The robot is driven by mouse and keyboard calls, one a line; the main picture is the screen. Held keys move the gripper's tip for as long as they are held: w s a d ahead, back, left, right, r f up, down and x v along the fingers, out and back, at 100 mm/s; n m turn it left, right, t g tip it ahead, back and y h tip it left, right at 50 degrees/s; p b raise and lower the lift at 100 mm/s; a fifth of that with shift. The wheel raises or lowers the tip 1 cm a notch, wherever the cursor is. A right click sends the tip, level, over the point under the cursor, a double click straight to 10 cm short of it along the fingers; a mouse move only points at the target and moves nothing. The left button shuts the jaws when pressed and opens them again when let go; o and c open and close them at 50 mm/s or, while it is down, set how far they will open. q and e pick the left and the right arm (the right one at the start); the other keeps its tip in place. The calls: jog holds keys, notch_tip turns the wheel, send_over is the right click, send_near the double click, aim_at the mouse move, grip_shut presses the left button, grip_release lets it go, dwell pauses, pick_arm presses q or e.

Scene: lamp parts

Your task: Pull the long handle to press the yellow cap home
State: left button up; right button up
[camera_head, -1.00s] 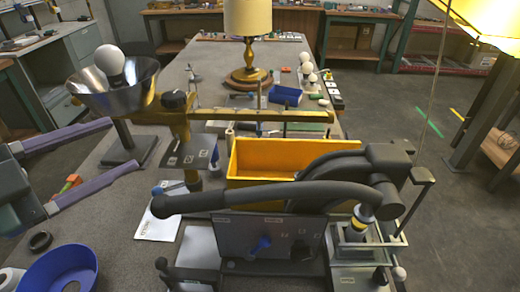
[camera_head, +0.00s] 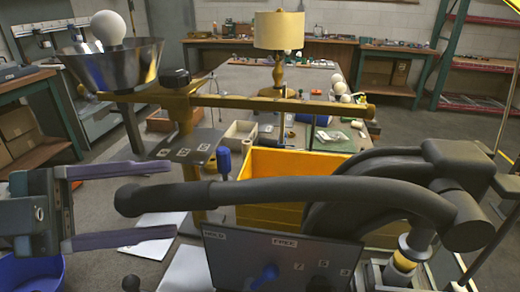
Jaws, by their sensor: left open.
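The long dark handle (camera_head: 290,192) runs across the front of the press, its knobbed free end (camera_head: 130,200) at the left and its pivot housing at the right. The yellow cap (camera_head: 403,262) sits low at the right, under the pivot housing, on a stacked metal part. It is partly hidden, and I cannot tell how far it is seated. My left gripper (camera_head: 118,206) is open, with one purple-grey finger above the handle's end and the other below it. My right gripper is not in view.
A yellow bin (camera_head: 280,162) stands behind the handle. A metal bowl with a white bulb (camera_head: 108,28) is at the back left. A brass beam fixture (camera_head: 270,102) crosses behind the bin. A blue bowl (camera_head: 35,272) is at the lower left. A lamp (camera_head: 279,35) stands farther back.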

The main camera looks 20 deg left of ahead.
pick_arm(q)
jog(key=shift+x, duration=1.45)
grip_shut()
dwell(0.3)
